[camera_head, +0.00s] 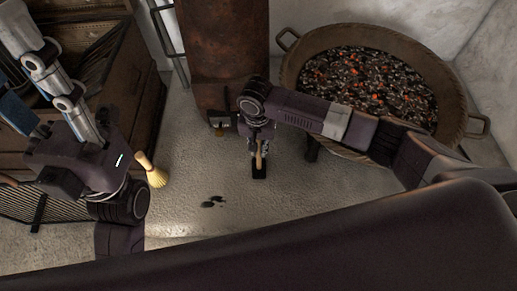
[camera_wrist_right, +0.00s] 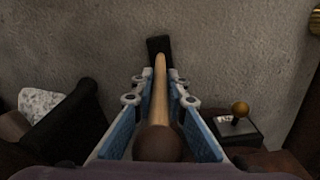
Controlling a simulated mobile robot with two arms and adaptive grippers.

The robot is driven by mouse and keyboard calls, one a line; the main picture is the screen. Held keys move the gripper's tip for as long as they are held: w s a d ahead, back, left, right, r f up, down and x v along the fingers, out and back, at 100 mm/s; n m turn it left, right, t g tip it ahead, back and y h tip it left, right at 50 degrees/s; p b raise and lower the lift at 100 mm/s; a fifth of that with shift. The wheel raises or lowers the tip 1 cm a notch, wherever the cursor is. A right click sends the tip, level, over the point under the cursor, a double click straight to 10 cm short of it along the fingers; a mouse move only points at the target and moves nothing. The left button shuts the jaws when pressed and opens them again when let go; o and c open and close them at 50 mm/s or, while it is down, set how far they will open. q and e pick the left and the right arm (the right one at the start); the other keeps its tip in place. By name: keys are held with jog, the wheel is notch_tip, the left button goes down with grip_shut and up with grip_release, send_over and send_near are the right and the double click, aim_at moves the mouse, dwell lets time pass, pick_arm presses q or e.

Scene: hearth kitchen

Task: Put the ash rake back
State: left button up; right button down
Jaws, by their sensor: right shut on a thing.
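The ash rake shows in the head view as a short wooden handle with a flat black head (camera_head: 259,172) low over or on the pale floor; I cannot tell if it touches. My right gripper (camera_head: 258,150) is shut on its handle from above. In the right wrist view the pale wooden handle (camera_wrist_right: 160,82) runs away from me between the blue-padded fingers (camera_wrist_right: 157,110), with its dark rounded end nearest and the black head (camera_wrist_right: 158,46) at the far end. My left arm shows at the left of the head view, but its fingers do not show.
A rusty stove column (camera_head: 226,55) stands behind the rake, with a knobbed dark fitting (camera_head: 220,122) at its foot. A wide pan of embers (camera_head: 455,85) is at right. A hand brush (camera_head: 155,175) and dark bits (camera_head: 213,202) are at left on otherwise clear floor.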

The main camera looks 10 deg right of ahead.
jog(key=c, duration=1.9)
grip_release()
jog(key=shift+f, duration=0.15)
